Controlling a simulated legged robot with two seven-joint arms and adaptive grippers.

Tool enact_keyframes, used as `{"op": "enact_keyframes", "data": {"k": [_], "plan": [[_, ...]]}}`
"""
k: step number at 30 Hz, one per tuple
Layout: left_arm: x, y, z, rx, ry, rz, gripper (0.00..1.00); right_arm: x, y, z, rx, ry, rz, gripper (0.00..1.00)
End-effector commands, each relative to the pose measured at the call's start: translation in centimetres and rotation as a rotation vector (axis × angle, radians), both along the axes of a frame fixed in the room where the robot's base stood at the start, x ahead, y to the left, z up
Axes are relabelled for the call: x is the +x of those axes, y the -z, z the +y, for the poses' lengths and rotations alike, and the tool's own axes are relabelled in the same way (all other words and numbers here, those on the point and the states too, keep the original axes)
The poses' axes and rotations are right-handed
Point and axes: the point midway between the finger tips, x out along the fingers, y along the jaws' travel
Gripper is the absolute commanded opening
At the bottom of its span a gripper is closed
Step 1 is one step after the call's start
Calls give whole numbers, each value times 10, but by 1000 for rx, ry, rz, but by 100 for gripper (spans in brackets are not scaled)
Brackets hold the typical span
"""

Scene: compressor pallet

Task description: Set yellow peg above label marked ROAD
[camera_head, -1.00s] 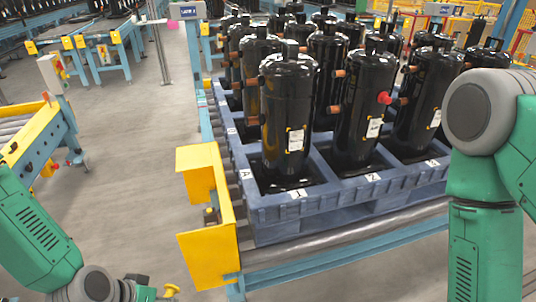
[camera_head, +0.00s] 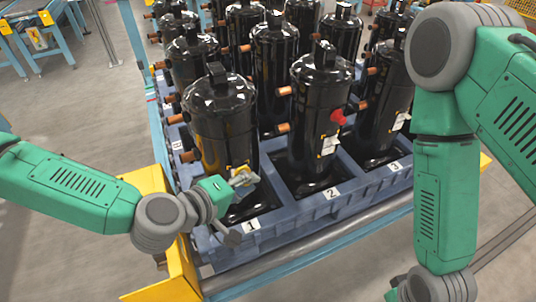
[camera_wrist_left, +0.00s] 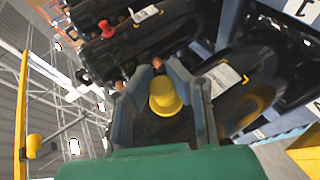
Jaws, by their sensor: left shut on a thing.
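My left gripper (camera_head: 243,178) is in front of the lower part of the front-left black compressor (camera_head: 220,118), over the label area. In the left wrist view its two fingers (camera_wrist_left: 165,78) are shut on the yellow peg (camera_wrist_left: 165,98), whose rounded end points toward the camera. In the head view the peg is hard to tell from yellow marks behind the fingers. No label reading ROAD can be made out; a white label (camera_wrist_left: 222,80) on a compressor shows in the wrist view, its print too small to read. My right gripper is out of view.
A blue pallet (camera_head: 300,213) with number labels 1 (camera_head: 251,224), 2 (camera_head: 331,193) and 3 (camera_head: 394,166) carries several black compressors with copper stubs. A red plug (camera_head: 337,117) sits on the neighbouring compressor. A yellow guard (camera_head: 165,290) stands at the pallet's front-left corner.

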Motion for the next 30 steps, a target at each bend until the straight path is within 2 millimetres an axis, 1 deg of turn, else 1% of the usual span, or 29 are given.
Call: {"op": "enact_keyframes", "data": {"k": [1,4,9,14,19,23,30], "plan": [[1,-8,-4,-15,-7,-3,0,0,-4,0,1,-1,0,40],[3,-14,-10,-27,-18,-8,0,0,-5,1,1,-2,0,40],[3,-14,-17,-24,-18,-10,0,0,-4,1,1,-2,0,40],[4,-14,-20,-21,-17,-10,0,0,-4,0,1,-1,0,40],[4,-11,-17,-35,-17,-17,0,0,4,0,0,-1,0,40],[4,-9,-16,-62,-16,-30,0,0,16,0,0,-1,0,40],[29,-13,-7,-60,-18,-32,0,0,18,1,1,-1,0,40]]}}
